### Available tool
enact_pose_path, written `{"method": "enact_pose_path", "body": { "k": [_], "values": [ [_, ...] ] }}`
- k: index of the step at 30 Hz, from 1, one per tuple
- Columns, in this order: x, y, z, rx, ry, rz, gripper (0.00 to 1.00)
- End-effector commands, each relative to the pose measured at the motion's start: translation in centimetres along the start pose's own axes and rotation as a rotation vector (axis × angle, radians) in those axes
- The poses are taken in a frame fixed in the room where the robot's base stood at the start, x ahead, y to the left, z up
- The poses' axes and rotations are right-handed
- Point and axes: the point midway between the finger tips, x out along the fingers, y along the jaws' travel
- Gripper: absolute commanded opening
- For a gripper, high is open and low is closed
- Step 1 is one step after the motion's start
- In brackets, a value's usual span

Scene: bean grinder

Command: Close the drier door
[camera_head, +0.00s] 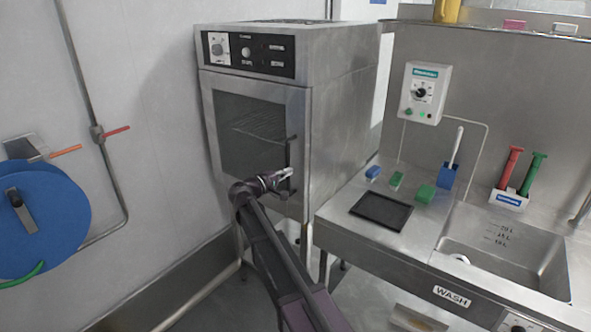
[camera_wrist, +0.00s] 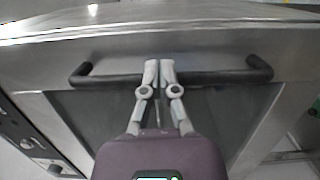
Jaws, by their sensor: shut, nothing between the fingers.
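The steel drier (camera_head: 345,115) stands against the back wall. Its door (camera_head: 235,125) has a dark window with a wire rack behind it. The door looks flush or nearly flush with the front; a small gap cannot be ruled out. A black upright bar handle (camera_head: 291,150) is on the door's right side.
A steel counter (camera_head: 340,222) with a sink (camera_head: 505,250), a black tray (camera_head: 381,212) and brushes stands to the right, close beside my arm. A blue hose reel (camera_head: 50,220) hangs on the left wall. Some floor is free left of my arm.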

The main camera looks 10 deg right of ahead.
Motion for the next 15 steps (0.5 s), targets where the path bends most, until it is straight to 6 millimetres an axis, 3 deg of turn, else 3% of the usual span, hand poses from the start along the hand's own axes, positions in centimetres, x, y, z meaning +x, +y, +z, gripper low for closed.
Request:
{"method": "enact_pose_path", "body": {
  "k": [6,15],
  "values": [
    [-4.1,-0.1,1.2,0.000,0.001,-0.001,0.00],
    [-8.0,-0.1,2.0,-0.001,-0.003,-0.002,0.00]
  ]
}}
